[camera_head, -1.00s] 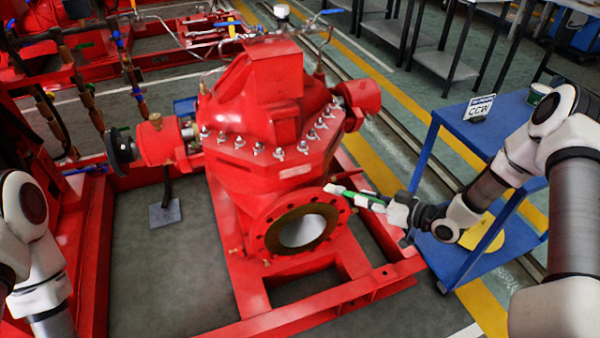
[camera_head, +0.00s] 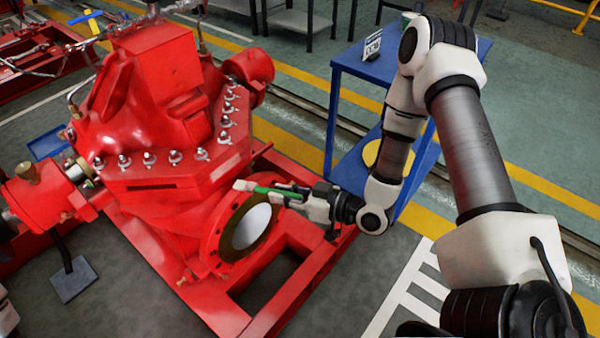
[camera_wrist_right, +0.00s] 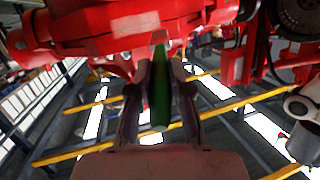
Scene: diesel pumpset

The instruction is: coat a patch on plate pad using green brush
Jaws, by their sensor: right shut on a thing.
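A green brush (camera_head: 265,190) with a pale tip is held by my right gripper (camera_head: 297,195), which is shut on it. In the head view the brush points left, its tip over the upper rim of the red pump's round flange (camera_head: 212,240); I cannot tell whether it touches. In the right wrist view the green brush (camera_wrist_right: 160,95) stands between the two fingers, pointing towards red metal. I cannot tell for sure which surface is the plate pad; a grey square plate (camera_head: 75,280) lies on the floor at lower left. My left gripper is not in view.
The red pump (camera_head: 165,200) on its red base frame (camera_head: 305,285) fills the left and middle. A blue trolley (camera_head: 350,65) with a small sign (camera_head: 373,45) stands behind my right arm. Grey benches (camera_head: 300,20) stand at the back.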

